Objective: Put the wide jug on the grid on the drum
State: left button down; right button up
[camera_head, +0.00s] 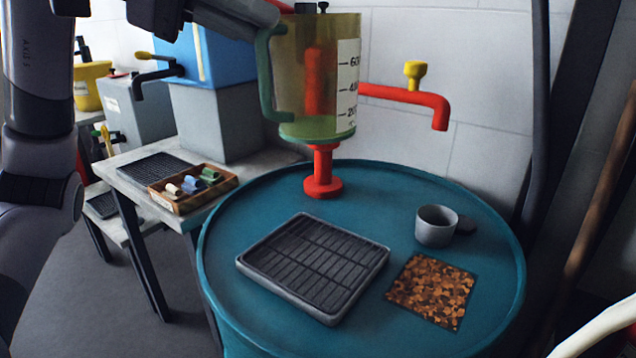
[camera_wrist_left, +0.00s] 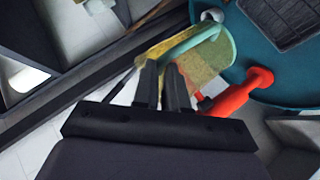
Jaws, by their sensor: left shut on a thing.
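The wide jug (camera_head: 290,85) is see-through yellowish, with a green handle, a green base and a white measuring scale. My left gripper (camera_head: 278,10) is shut on it near the top of its handle. The jug hangs upright above the far part of the teal drum (camera_head: 225,250), in front of the red tap. In the left wrist view the jug (camera_wrist_left: 205,60) is beyond my fingertips (camera_wrist_left: 163,78). The dark grey grid (camera_head: 315,262) lies on the drum top, empty, lower than the jug. My right gripper is not in view.
The red tap (camera_head: 322,180) with a yellow knob stands behind the grid. A small grey cup (camera_head: 436,226) and a brown speckled square (camera_head: 432,290) are right of the grid. A side table at left holds a wooden tray (camera_head: 185,203) and a blue-grey urn (camera_head: 215,120).

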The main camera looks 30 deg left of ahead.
aim_at(301, 87)
pick_arm(q)
notch_tip(301, 87, down, 4)
jog(key=shift+f, duration=0.1)
notch_tip(301, 87, down, 16)
jog(key=b, duration=0.4)
jog(key=shift+r, duration=0.2)
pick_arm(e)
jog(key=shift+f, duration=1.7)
pick_arm(q)
jog(key=shift+s+f+b, duration=0.1)
jog(key=shift+b, duration=0.3)
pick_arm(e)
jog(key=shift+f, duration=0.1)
pick_arm(q)
jog(key=shift+f, duration=0.1)
jog(key=c, duration=1.2)
grip_release()
jog(key=shift+o, duration=0.2)
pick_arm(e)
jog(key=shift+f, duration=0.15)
